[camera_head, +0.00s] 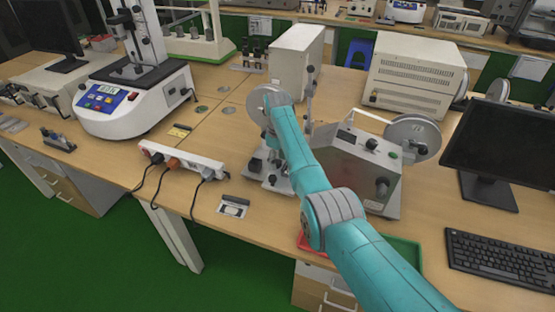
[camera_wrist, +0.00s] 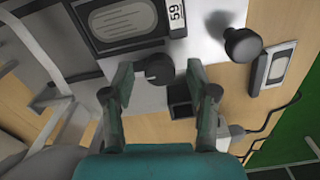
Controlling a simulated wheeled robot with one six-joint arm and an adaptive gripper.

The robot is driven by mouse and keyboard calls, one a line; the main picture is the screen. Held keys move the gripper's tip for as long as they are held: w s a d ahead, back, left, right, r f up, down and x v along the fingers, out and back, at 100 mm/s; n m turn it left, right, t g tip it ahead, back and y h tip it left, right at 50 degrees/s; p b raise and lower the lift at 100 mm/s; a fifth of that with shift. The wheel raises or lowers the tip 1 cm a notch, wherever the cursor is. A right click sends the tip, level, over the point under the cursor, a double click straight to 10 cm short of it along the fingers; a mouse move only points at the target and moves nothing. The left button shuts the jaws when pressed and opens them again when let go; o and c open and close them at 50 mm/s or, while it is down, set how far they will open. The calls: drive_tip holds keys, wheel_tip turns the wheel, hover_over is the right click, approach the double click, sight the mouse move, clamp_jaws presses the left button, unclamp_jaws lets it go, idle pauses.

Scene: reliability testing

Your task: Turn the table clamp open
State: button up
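In the wrist view my gripper (camera_wrist: 159,80) is open, with one teal finger on each side of a small dark round knob (camera_wrist: 160,68). The knob sits on a light metal plate (camera_wrist: 203,45) and has a pale mark on its face. I cannot tell whether either finger touches it. A larger dark knob (camera_wrist: 242,44) stands to the right. In the head view my arm reaches over a small metal fixture with dark knobs (camera_head: 255,166) on the bench. This appears to be the table clamp, though I cannot be sure. My fingertips are hidden there by the arm.
A grey control box (camera_head: 350,165) stands close right of my arm. A white power strip (camera_head: 180,162) with cables lies left, near the bench's front edge. A monitor (camera_head: 500,145) and keyboard (camera_head: 500,262) are at the right. Bare bench (camera_head: 225,120) shows left of the fixture.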

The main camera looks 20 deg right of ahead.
sight(278, 161)
wheel_tip(278, 161, up, 12)
idle(0.7)
idle(0.4)
